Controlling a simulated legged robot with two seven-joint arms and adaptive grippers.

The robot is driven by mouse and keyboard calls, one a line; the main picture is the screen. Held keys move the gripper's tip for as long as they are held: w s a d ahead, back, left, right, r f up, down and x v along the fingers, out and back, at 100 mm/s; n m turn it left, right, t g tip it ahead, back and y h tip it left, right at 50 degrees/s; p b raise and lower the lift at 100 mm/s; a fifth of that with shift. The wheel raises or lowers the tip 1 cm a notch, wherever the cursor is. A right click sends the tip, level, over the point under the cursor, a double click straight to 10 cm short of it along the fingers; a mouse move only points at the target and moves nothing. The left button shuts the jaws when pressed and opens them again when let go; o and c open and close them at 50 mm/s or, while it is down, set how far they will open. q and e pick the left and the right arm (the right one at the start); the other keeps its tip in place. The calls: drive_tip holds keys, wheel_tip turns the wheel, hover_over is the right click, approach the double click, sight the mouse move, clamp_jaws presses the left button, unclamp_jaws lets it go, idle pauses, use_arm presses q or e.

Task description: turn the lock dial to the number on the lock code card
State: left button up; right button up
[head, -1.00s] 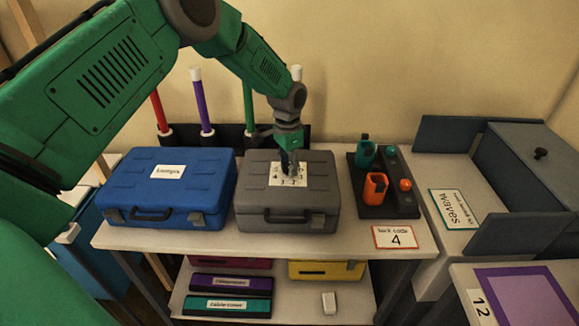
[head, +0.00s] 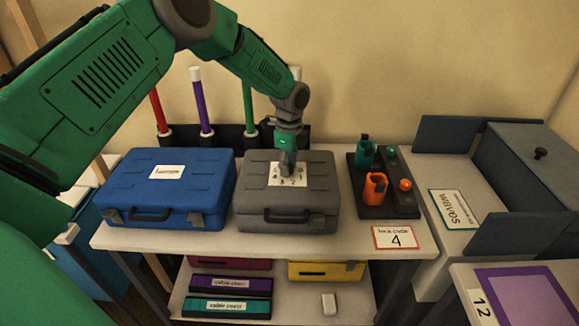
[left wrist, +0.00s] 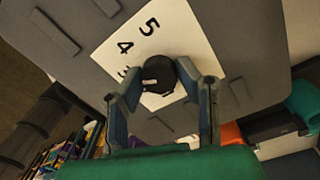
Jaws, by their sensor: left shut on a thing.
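The grey case (head: 287,214) stands on the table with a white number plate (head: 274,178) on its lid. My left gripper (head: 288,168) points down over this plate and hides the dial in the head view. In the left wrist view the black round dial (left wrist: 159,70) sits between the two fingers of my left gripper (left wrist: 165,88), which is shut on it. The plate (left wrist: 172,30) shows 5, 4 and a partly hidden 3 there. Which number the dial points to I cannot tell. The lock code card (head: 394,242) reads 4. My right gripper is not in view.
A blue case (head: 166,190) stands left of the grey one. A dark tray (head: 388,208) with orange and teal items stands right of it. Upright coloured tubes (head: 202,105) stand behind.

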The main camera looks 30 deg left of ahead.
sight(290, 164)
use_arm(q)
drive_tip(key=m, duration=0.3)
drive_tip(key=shift+w+a+r+m, duration=0.1)
drive_tip(key=shift+r+m, duration=0.05)
drive_tip(key=shift+m, duration=2.15)
drive_tip(key=o, duration=1.1)
drive_tip(key=shift+o, duration=0.2)
drive_tip(key=shift+a, duration=0.1)
wheel_tip(290, 164, up, 12)
drive_tip(key=shift+w+f, duration=0.25)
drive_tip(key=shift+w, duration=0.05)
